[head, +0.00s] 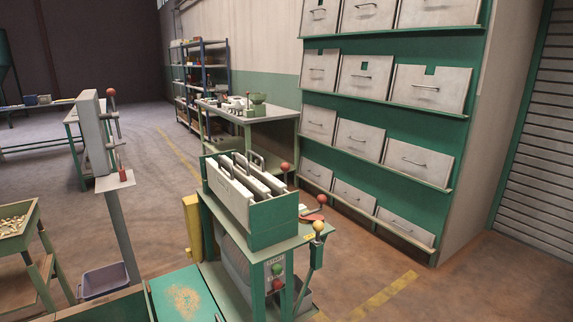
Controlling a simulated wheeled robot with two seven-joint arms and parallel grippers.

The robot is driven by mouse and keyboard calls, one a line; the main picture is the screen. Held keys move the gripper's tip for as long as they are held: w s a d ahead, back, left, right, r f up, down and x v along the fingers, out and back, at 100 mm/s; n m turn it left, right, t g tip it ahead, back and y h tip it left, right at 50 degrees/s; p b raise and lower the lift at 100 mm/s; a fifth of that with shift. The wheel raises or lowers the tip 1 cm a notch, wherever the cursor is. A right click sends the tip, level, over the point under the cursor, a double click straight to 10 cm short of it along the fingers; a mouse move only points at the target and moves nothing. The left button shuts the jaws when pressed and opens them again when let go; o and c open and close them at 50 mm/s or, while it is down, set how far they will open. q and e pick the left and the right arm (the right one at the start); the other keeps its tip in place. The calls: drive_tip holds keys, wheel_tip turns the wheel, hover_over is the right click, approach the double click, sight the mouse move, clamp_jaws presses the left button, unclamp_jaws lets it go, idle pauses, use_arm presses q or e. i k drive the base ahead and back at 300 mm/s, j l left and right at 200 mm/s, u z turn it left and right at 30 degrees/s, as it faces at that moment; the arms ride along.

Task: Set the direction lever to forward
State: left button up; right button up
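I cannot tell which lever is the direction lever; no label for it is readable. A yellow-ball lever (318,226) stands at the front right corner of the green machine stand (282,248). A red-ball lever (321,200) is just behind it, near a red part on the stand's top. Another red ball (285,166) shows behind the green box of grey plates. A grey panel on a post (92,133) at left carries a red-ball lever (111,92) pointing up and a red handle (123,175) lower down. Neither of my grippers is in view.
A green and a red button (277,283) are on the stand's front. A yellow post (193,228) stands at its left. A purple bin (103,281) and a tray of nuts (13,226) are at lower left. Open floor lies between.

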sight(285, 167)
drive_tip(key=i+l+u, duration=0.6)
drive_tip(key=l, duration=0.2)
drive_tip(key=i+l+u, duration=0.25)
drive_tip(key=l, duration=0.2)
